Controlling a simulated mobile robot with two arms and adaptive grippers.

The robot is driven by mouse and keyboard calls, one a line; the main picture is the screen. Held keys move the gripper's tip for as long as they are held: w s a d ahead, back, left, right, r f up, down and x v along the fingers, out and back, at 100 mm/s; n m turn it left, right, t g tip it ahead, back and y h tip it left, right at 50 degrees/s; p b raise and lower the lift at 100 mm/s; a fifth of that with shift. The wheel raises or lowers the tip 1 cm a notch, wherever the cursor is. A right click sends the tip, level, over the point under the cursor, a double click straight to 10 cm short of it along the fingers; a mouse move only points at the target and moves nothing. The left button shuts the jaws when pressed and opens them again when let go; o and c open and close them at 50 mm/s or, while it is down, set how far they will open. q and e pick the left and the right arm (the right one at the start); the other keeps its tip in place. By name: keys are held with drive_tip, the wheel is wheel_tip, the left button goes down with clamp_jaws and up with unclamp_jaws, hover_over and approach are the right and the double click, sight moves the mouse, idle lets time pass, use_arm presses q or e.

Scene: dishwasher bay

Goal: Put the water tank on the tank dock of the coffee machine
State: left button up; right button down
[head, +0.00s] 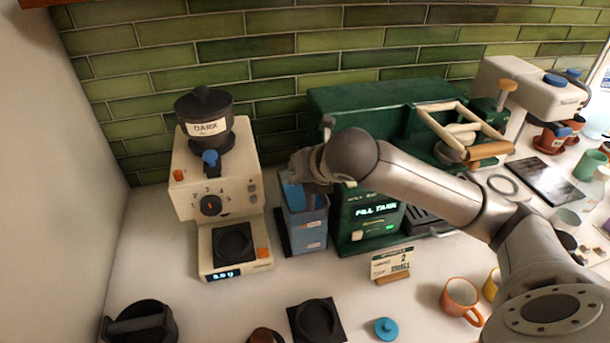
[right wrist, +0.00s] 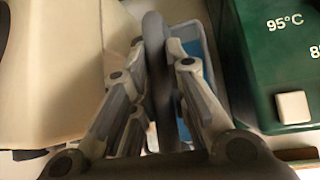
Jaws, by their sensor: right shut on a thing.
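The water tank (head: 305,228) is a translucent blue box. It stands upright between the grinder and the left side of the green coffee machine (head: 357,102). A dark edge, apparently the tank dock (head: 284,238), shows at its left; I cannot tell whether the tank rests on it or hangs just above. My right gripper (head: 308,178) is over the tank's top, shut on its dark upright handle. In the right wrist view the gripper (right wrist: 155,85) closes around that handle, with the blue tank (right wrist: 193,48) behind it. My left gripper is not in view.
The cream grinder (head: 190,180) stands close to the left of the tank. The machine's display reads "FILL TANK". A small sign (head: 392,263), an orange cup (head: 460,298), a blue-topped round item (head: 386,328) and a dark mat (head: 316,320) occupy the front counter.

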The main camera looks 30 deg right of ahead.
drive_tip(key=shift+w+d+r+p, duration=0.15)
drive_tip(key=shift+w+p, duration=0.1)
drive_tip(key=shift+w, duration=0.35)
drive_tip(key=shift+w+d+p, duration=0.2)
drive_tip(key=shift+w, duration=0.4)
drive_tip(key=shift+w+d+r+p, duration=0.15)
drive_tip(key=shift+w+p, duration=0.1)
drive_tip(key=shift+w, duration=0.35)
drive_tip(key=shift+w+f+b, duration=0.15)
drive_tip(key=shift+f+b, duration=0.35)
drive_tip(key=shift+f, duration=0.1)
drive_tip(key=shift+f+b, duration=0.95)
drive_tip(key=shift+b, duration=0.75)
drive_tip(key=shift+f+b, duration=0.3)
drive_tip(key=shift+b, duration=0.05)
